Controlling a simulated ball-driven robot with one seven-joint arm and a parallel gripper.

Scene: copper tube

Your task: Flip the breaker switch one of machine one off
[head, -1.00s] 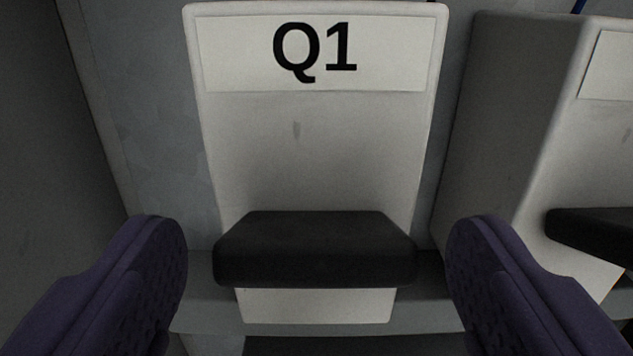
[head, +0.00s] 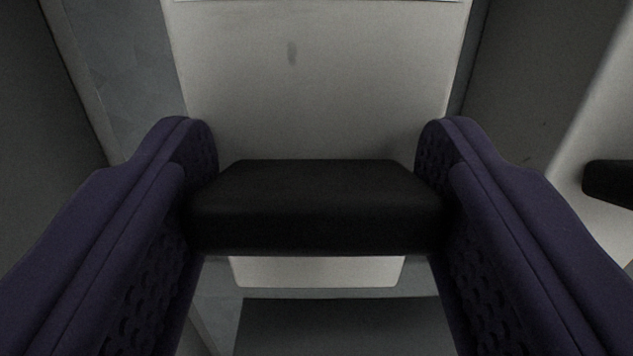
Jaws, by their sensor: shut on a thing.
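The black switch lever (head: 316,208) of the breaker sticks out toward me in the middle of the head view. The pale breaker body (head: 330,90) stands behind it, and its label is out of view at the top. My gripper (head: 316,175) is shut on the lever, with one purple finger against each side of it. The fingertips reach past the lever's front face toward the breaker body. The lever's side faces are hidden by the fingers.
A second pale breaker with its own black lever (head: 608,182) stands at the right edge, close to my right finger. A dark wall (head: 35,90) is on the left. A dark recess (head: 345,325) lies below the breaker.

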